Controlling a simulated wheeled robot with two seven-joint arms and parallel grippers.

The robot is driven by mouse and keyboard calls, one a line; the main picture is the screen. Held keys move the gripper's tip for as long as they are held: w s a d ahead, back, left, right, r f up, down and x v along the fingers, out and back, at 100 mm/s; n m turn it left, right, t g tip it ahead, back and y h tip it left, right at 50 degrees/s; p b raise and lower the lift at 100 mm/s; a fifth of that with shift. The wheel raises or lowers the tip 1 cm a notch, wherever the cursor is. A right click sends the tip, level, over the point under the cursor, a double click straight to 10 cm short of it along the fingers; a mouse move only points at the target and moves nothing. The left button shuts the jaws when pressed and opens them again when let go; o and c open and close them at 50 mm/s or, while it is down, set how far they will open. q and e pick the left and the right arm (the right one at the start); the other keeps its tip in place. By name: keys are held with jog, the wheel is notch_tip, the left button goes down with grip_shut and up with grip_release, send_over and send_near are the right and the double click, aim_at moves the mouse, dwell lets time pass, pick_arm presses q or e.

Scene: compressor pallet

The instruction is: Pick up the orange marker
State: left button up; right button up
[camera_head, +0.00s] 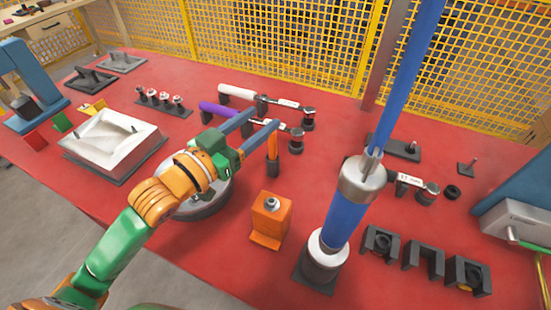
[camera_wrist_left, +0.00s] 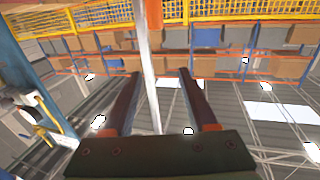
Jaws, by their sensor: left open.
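The orange marker (camera_head: 272,144) stands upright in the head view, with a dark lower part, near the middle of the red table (camera_head: 215,268). My left gripper (camera_head: 266,116) reaches in from the left with its two blue fingers apart and nothing visible between them. Its nearer fingertip overlaps the top of the marker in the picture; I cannot tell whether they touch. In the left wrist view the open fingers (camera_wrist_left: 160,75) point up, and an orange strip shows at the top, which I cannot identify for certain. My right gripper is not in view.
An orange block (camera_head: 269,219) stands in front of the marker. A tall blue and silver cylinder (camera_head: 345,215) rises to its right. Purple-handled (camera_head: 220,112) and white-handled (camera_head: 237,94) tools lie behind. A white tray (camera_head: 103,150) is at left.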

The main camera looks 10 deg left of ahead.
aim_at(270, 148)
pick_arm(q)
notch_tip(270, 148, down, 10)
jog(key=b, duration=0.3)
jog(key=shift+w+r, duration=0.1)
jog(key=shift+r, duration=0.1)
jog(key=x, duration=0.7)
jog(key=shift+w+d+p, duration=0.2)
jog(key=shift+w+p, duration=0.1)
jog(key=shift+p, duration=0.1)
jog(key=shift+s+r, duration=0.1)
jog(key=shift+r, duration=0.05)
grip_shut()
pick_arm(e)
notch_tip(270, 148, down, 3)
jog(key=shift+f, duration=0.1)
